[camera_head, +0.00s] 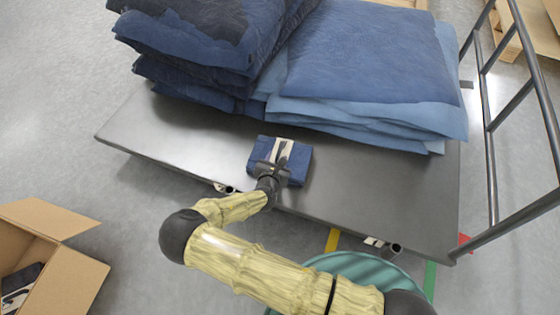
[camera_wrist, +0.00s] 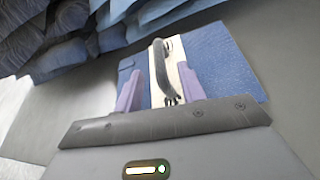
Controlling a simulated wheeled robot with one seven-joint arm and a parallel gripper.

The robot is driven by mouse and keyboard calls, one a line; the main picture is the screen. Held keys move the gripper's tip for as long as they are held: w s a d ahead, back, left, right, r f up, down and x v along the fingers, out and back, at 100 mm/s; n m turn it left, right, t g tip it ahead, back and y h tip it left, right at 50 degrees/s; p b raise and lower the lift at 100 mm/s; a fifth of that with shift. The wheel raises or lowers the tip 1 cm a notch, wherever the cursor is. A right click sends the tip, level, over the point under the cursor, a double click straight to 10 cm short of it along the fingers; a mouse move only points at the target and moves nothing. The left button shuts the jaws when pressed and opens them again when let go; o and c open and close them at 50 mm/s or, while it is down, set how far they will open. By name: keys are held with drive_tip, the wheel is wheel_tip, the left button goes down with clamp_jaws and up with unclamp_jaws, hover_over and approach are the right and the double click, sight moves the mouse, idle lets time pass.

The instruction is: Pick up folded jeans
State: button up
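A small folded blue denim bundle (camera_head: 299,163), the folded jeans, lies on the grey platform near its front edge. It has a white band with a dark curved shape on it, also visible in the wrist view (camera_wrist: 226,65). My gripper (camera_head: 272,172) is at the bundle's near side, partly covering it in the head view. In the wrist view my gripper's (camera_wrist: 158,82) two purple fingers are apart, on either side of the white band, with denim showing beyond both. I cannot tell whether the fingertips touch the cloth.
Dark blue (camera_head: 200,50) and lighter blue (camera_head: 370,55) denim stacks fill the platform's (camera_head: 200,150) back. A metal rail (camera_head: 492,150) stands at its right. An open cardboard box (camera_head: 70,280) with a similar bundle (camera_head: 20,285) is at lower left. A teal round object (camera_head: 355,265) is in front.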

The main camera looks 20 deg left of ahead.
sight(279, 153)
drive_tip(key=b+x, duration=0.3)
drive_tip(key=x, duration=0.1)
drive_tip(key=shift+w, duration=0.6)
drive_tip(key=shift+c, duration=0.4)
clamp_jaws()
idle(1.1)
